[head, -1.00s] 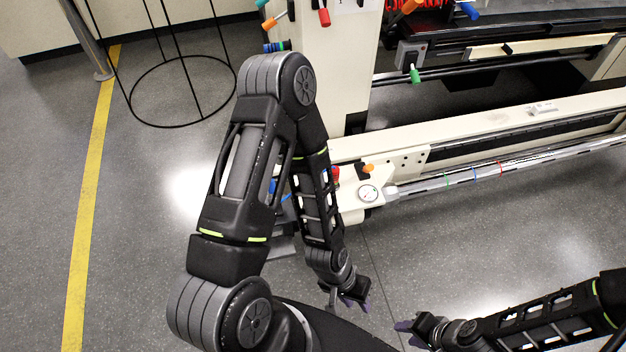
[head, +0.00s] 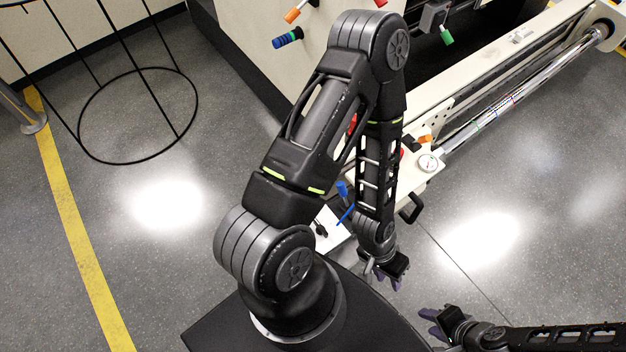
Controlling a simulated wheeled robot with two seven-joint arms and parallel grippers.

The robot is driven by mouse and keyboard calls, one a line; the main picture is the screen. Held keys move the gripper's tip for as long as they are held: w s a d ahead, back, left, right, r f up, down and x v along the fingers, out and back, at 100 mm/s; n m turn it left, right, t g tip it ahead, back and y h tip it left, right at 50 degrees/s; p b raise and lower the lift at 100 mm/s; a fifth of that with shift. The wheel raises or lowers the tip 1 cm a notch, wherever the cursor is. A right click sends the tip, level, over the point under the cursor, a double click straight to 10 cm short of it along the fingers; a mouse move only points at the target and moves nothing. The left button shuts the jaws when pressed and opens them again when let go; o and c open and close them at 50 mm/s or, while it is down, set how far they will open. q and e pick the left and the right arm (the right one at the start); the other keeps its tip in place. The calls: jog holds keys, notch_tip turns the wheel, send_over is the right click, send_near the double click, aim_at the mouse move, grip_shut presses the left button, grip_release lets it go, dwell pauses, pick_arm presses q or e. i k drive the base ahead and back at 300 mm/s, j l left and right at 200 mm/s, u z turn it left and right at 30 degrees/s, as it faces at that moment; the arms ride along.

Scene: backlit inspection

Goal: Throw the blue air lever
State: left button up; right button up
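A blue lever (head: 342,188) stands low beside the machine's near end, just left of my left forearm. A thin blue piece (head: 346,213) slants below it, and I cannot tell whether the two are joined. The forearm hides part of that area. My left gripper (head: 382,279) hangs below and to the right of the lever, apart from it, with its fingers spread and nothing between them. My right gripper (head: 432,322) is at the lower right, open and empty, far from the lever.
A dark blue handle with a green band (head: 288,38) and an orange-tipped lever (head: 294,14) are on the cream machine (head: 248,20). A black wire stand (head: 120,160) is at left. Floor between is clear.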

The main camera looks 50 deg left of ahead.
aim_at(340, 185)
jog(key=k+j, duration=0.45)
jog(key=j, duration=0.25)
jog(key=k+j+z, duration=0.1)
jog(key=k+j, duration=0.4)
jog(key=j, duration=0.15)
jog(key=k+j, duration=0.45)
jog(key=j, duration=0.2)
jog(key=j+z, duration=0.05)
